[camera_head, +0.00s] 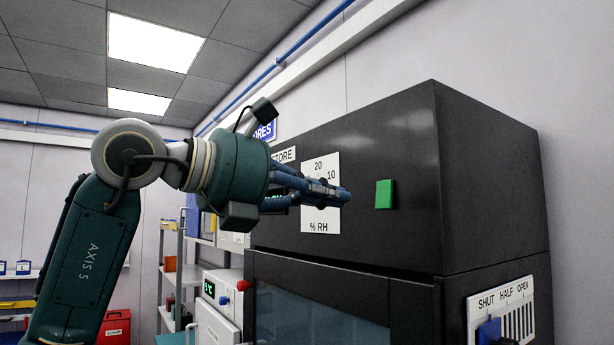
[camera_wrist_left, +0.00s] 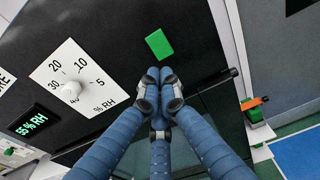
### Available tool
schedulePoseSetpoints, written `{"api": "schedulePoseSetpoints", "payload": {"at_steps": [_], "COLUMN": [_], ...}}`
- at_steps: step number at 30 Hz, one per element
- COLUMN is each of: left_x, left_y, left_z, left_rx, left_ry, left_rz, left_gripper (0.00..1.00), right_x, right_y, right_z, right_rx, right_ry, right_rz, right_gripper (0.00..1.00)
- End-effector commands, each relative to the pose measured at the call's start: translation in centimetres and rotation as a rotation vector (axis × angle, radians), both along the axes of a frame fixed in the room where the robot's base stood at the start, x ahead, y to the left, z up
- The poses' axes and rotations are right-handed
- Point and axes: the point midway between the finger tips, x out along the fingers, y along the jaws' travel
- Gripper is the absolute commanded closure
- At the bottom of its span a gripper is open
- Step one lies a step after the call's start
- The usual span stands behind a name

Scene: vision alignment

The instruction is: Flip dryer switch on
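The dryer is a large black cabinet (camera_head: 490,190) with a glass door below its upper panel. A flat green rectangular switch (camera_head: 385,194) sits on that panel; it also shows in the left wrist view (camera_wrist_left: 158,44). I cannot tell its on or off position. My left gripper (camera_head: 346,196) has its blue fingers drawn together, with nothing between them. Its tips point towards the switch, and in the left wrist view they (camera_wrist_left: 160,76) appear just below it, seemingly apart from it. My right gripper is in neither view.
A white % RH dial plate (camera_head: 320,218) is left of the switch, with a white knob (camera_wrist_left: 70,92) and a green-lit display (camera_wrist_left: 34,122). A SHUT/HALF/OPEN panel (camera_head: 510,315) is on the cabinet's right side. A shelf rack (camera_head: 170,270) stands behind, left.

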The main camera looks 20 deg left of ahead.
Motion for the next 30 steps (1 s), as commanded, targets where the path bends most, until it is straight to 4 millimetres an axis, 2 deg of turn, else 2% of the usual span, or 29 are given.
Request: {"api": "schedulePoseSetpoints", "payload": {"at_steps": [1,6,12,25,30], "left_x": [0.9,3.4,5.0,5.4,5.6], "left_y": [-0.8,-2.7,-4.0,-4.3,-4.5], "left_z": [0.2,-0.1,-0.5,-0.9,-1.7], "left_rx": [0.001,0.001,0.0,0.0,-0.022], "left_ry": [0.003,0.004,0.0,-0.001,-0.028], "left_rz": [-0.004,-0.003,-0.002,-0.001,-0.001], "left_gripper": [1.0,1.0,1.0,1.0,1.0], "right_x": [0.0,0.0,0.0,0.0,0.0], "right_y": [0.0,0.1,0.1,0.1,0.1], "right_z": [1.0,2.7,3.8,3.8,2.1], "right_rx": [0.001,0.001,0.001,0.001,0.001], "right_ry": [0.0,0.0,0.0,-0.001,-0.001], "right_rz": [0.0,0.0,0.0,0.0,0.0], "right_gripper": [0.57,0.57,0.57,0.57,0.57]}}
